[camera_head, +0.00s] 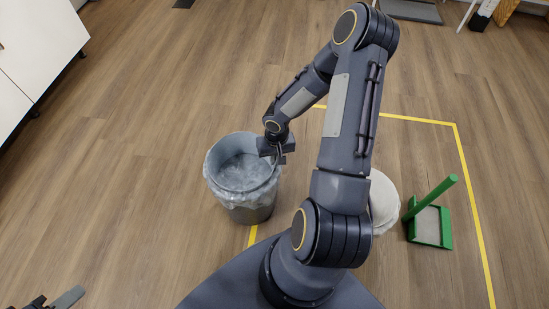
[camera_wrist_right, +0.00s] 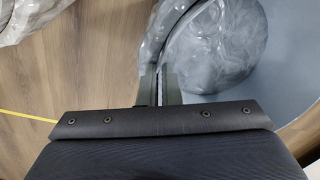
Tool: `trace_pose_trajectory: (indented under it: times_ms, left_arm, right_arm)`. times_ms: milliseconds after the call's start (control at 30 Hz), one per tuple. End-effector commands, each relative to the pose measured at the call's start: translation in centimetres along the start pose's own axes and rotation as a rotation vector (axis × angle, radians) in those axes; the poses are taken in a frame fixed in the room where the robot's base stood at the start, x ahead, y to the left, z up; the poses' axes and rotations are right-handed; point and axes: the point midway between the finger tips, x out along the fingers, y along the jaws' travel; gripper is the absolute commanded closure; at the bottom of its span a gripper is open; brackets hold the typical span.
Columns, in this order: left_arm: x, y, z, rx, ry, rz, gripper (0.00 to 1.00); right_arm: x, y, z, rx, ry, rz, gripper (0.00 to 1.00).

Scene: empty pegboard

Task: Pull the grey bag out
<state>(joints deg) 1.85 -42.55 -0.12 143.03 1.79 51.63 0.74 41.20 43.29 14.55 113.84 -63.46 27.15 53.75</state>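The grey bag (camera_head: 243,172) lines a round dark bin (camera_head: 252,214) standing upright on the floor. Its crumpled edge folds over the rim. My right gripper (camera_head: 279,155) is at the bin's right rim. In the right wrist view, the two fingers of my right gripper (camera_wrist_right: 160,88) are close together with the edge of the grey bag (camera_wrist_right: 180,48) between them. The inside of the bin shows to their right. My left gripper (camera_head: 62,300) shows only partly at the bottom left corner, and its opening is unclear.
A white round container (camera_head: 383,203) stands right of the bin, partly hidden by my right arm. A green dustpan (camera_head: 430,224) with an upright handle is beside it. Yellow tape (camera_head: 470,190) marks the floor. White cabinets (camera_head: 38,40) stand at upper left. Floor left of the bin is clear.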

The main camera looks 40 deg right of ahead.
Motion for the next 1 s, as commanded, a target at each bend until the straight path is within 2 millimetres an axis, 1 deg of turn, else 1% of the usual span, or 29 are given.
trace_pose_trajectory:
  times_ms: [33,1000]
  left_arm:
    - [-0.3,0.1,-0.2,0.000,0.000,0.000,0.64]
    - [-3.1,1.4,-1.6,0.000,0.000,0.000,0.64]
  right_arm:
    - [-0.4,0.0,0.0,-0.001,-0.001,0.000,1.00]
    - [-5.0,-0.2,0.0,0.000,0.000,0.001,1.00]
